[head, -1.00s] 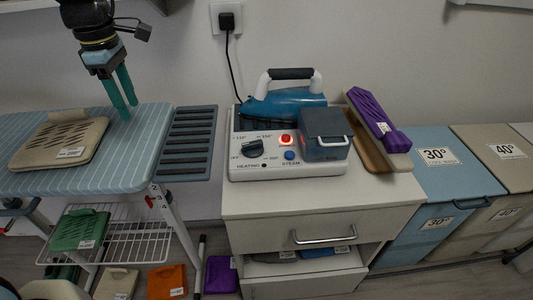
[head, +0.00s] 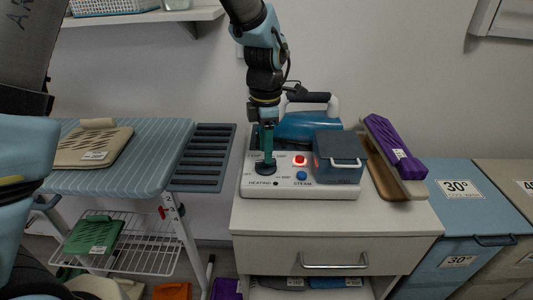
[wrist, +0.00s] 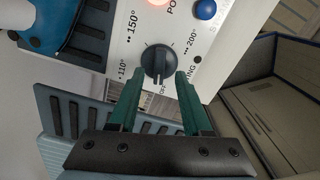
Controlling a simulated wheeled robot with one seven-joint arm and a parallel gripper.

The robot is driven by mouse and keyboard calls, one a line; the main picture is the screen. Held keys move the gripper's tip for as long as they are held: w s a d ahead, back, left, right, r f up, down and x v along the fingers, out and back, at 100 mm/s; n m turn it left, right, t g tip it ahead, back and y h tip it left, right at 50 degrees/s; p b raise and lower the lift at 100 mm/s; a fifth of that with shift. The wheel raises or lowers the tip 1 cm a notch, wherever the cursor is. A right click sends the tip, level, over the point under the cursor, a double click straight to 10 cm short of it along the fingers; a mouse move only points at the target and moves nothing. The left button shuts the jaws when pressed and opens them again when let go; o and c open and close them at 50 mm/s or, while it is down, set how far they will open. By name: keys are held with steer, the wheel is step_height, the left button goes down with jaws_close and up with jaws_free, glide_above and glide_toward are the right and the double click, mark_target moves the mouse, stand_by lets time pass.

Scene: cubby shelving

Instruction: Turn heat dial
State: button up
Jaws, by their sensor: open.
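The heat dial (wrist: 158,62) is a dark round knob with a raised grip bar on the white face of the steam station (head: 328,191). In the wrist view it sits between and just beyond the tips of my gripper (wrist: 159,82), whose two green fingers are apart on either side of its grip bar. Whether they touch it I cannot tell. Numbers 110°, 150° and 200° are printed around it. In the head view my gripper (head: 266,166) points down over the dial (head: 265,168), which it partly hides.
A lit red button (head: 299,160) and a blue button (head: 301,176) are right of the dial. A dark water tank (head: 338,155) and a blue iron (head: 308,126) stand on the station. An ironing board (head: 125,165) is at left, a purple-topped board (head: 393,145) at right.

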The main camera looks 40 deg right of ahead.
steer(key=shift+f, duration=1.4)
jaws_close()
